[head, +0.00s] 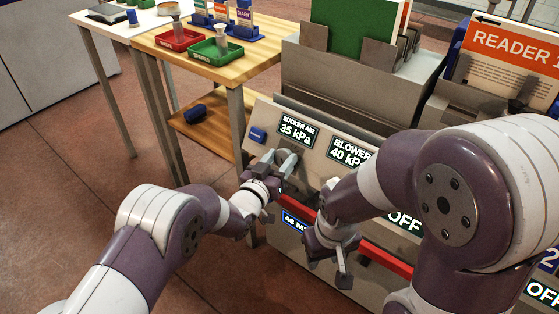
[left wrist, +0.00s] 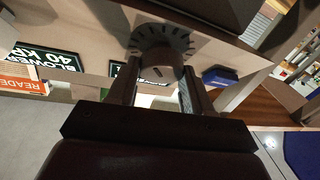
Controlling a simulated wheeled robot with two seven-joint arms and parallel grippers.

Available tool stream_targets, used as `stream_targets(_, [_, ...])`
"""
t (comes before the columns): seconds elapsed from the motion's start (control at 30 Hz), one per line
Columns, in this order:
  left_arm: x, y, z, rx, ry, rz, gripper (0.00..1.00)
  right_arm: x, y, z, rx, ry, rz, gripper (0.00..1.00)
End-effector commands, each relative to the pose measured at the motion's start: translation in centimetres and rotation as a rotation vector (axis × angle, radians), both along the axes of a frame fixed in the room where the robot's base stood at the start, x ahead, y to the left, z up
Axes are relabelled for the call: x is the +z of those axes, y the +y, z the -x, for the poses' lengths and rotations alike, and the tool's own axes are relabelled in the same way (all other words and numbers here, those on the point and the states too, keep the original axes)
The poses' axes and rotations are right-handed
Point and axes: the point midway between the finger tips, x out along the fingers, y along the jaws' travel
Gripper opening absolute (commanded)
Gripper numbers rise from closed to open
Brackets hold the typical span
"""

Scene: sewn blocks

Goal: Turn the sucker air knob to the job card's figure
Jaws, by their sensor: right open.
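The grey sucker air knob (left wrist: 158,62), with tick marks around its base, is on the slanted panel. My left gripper (head: 283,160) is at the knob below the sucker air display, with one finger on each side, and looks closed on it. In the left wrist view the fingers (left wrist: 160,88) flank the knob closely. The sucker air display (head: 295,132) reads 35 kPa. My right gripper (head: 330,268) is open and empty, low in front of the machine. I cannot make out a job card figure.
The blower display (head: 349,153) reads 40 kPa, partly behind my right arm. A red bar (head: 385,262) runs across the machine front. An orange reader sign (head: 510,58) stands at right. A wooden table (head: 225,72) at left holds a red tray (head: 179,40) and a green tray (head: 216,50).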

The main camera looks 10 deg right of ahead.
Motion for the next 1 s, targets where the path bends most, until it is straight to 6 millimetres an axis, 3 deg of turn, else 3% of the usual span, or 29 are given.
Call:
stream_targets(0.37, [-0.2,0.2,-0.1,-0.050,-0.070,-0.055,0.20,-0.6,0.0,0.0,0.000,0.000,0.000,0.43])
stream_targets(1.0, [-0.2,0.4,-0.3,-0.339,-0.465,-0.363,0.20,-1.7,0.0,0.0,0.000,0.000,0.000,0.43])
